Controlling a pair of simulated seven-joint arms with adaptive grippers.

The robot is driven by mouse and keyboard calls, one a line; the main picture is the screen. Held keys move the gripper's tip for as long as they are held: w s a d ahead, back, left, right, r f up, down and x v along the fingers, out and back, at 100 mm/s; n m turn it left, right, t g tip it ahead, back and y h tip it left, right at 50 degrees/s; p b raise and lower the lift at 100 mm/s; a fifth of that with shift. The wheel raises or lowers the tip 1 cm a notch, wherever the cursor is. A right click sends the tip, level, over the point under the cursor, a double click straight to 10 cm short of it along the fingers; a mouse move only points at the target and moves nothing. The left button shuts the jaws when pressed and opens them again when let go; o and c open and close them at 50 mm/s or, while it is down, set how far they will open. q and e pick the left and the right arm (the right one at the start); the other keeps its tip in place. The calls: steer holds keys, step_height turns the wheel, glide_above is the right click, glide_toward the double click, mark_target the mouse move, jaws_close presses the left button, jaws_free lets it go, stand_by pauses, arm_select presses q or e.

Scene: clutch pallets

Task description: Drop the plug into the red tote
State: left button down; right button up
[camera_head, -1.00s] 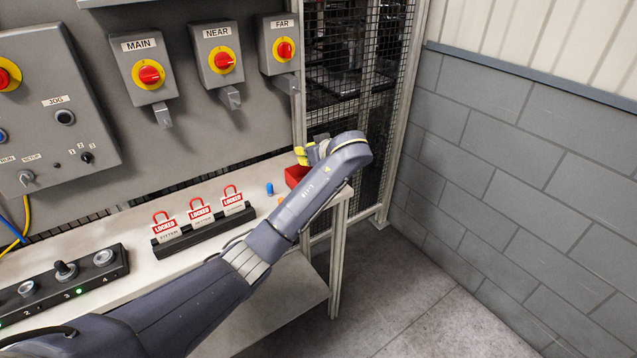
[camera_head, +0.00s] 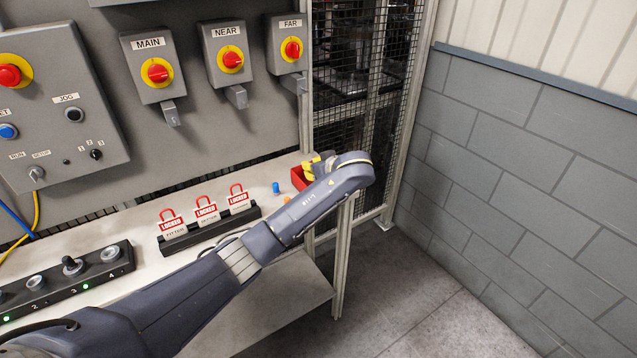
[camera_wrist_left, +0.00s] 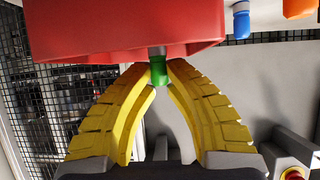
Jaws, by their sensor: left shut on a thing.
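The red tote (camera_head: 298,180) stands at the far right end of the bench, partly hidden behind my left gripper (camera_head: 312,166). It fills the top of the left wrist view (camera_wrist_left: 110,30). My left gripper's yellow fingers (camera_wrist_left: 159,72) are shut at the tips on a green plug (camera_wrist_left: 159,75) with a grey end. In that view the plug's grey end overlaps the tote's edge; I cannot tell whether they touch. The plug is hidden in the head view. My right gripper is not in view.
A blue plug (camera_head: 276,188) and an orange plug (camera_head: 287,199) stand on the bench left of the tote. A black rack (camera_head: 210,230) with red LOCKED tags lies further left. Mesh fencing (camera_head: 355,125) rises behind the tote.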

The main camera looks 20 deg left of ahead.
arm_select(q)
steer(key=c, duration=1.3)
jaws_free()
steer(key=shift+d, duration=0.1)
steer(key=v, duration=1.2)
